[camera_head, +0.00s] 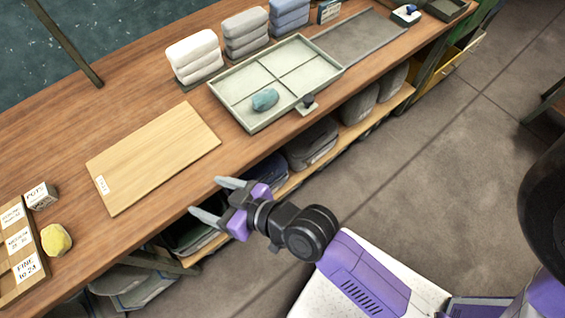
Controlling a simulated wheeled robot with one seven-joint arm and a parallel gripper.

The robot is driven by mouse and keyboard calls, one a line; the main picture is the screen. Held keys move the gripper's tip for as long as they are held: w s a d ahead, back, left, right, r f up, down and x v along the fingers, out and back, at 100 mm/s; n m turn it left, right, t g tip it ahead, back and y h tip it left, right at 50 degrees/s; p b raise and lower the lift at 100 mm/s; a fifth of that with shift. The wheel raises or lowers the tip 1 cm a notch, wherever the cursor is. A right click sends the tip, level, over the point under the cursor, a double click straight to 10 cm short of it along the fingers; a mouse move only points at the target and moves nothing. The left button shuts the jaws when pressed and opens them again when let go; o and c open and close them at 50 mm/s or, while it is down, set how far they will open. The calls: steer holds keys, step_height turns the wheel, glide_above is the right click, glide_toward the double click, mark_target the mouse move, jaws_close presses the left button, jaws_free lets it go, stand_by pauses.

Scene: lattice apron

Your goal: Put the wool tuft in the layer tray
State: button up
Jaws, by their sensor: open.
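The pale green tray (240,121), which looks like the layer tray, lies on the wooden bench and is divided into four compartments. A teal lump (265,99) rests in its near-left compartment. A yellow lump (56,239) sits on the bench at the far left, beside a wooden labelled holder. Both lumps look soft; I cannot tell for certain which is the wool tuft. My gripper (207,197) is open and empty, near the bench's front edge, apart from both lumps and the tray.
A bare wooden board (155,155) lies between the yellow lump and the tray. A small labelled block (40,195) stands by the labelled holder (17,250). White (194,57), grey (246,33) and blue stacks stand behind the tray. A grey mat (360,37) lies right of it.

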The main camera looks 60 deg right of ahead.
steer(key=s+d+r, duration=0.3)
steer(key=s, duration=0.4)
steer(key=s+d+r+t+h, duration=0.1)
steer(key=s+d+r, duration=0.2)
steer(key=s, duration=0.5)
steer(key=s+d+r+h, duration=0.1)
steer(key=s+d+r, duration=0.1)
steer(key=s, duration=0.5)
steer(key=shift+s+d+r+t, duration=0.15)
steer(key=shift+d+r+t, duration=0.25)
steer(key=shift+r, duration=0.5)
steer(key=shift+f, duration=0.1)
